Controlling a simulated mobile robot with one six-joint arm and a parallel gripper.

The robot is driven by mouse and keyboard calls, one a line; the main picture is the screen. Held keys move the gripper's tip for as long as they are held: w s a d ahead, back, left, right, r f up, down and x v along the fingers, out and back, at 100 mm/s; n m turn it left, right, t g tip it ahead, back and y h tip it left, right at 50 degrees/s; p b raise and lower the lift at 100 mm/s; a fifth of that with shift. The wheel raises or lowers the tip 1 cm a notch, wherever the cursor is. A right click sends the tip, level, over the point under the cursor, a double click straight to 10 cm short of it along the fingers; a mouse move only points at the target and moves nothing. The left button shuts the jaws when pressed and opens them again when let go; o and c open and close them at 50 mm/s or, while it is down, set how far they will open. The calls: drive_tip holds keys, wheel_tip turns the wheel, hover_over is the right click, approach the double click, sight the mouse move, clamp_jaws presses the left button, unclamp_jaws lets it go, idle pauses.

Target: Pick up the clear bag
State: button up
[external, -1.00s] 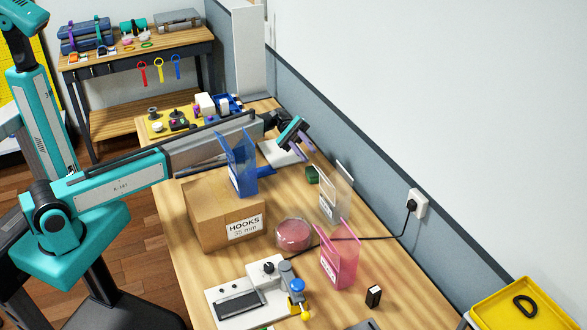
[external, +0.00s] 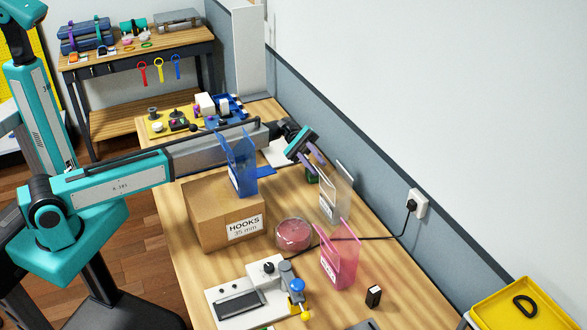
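The clear bag (external: 331,203) stands upright and open-topped on the wooden table, near the wall, with a small white label low on its front. My gripper (external: 318,163) is just above and behind the bag's upper left edge, its purple fingers pointing down to the right. Whether a finger touches the bag's rim cannot be told from this view.
A pink bag (external: 340,262) stands in front of the clear bag, and a blue bag (external: 241,170) stands on a cardboard box (external: 208,212) to the left. A round pink container (external: 293,234), a black cable (external: 375,234) and a green object (external: 312,175) are close by.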

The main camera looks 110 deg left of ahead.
drive_tip(key=shift+w+d, duration=0.45)
drive_tip(key=shift+f+p+x, duration=0.15)
drive_tip(key=shift+p+x, duration=0.6)
drive_tip(key=shift+x, duration=0.55)
drive_tip(key=shift+f+p+x, duration=0.15)
drive_tip(key=shift+p+x, duration=0.55)
drive_tip(key=shift+x, duration=0.6)
drive_tip(key=shift+c, duration=0.2)
clamp_jaws()
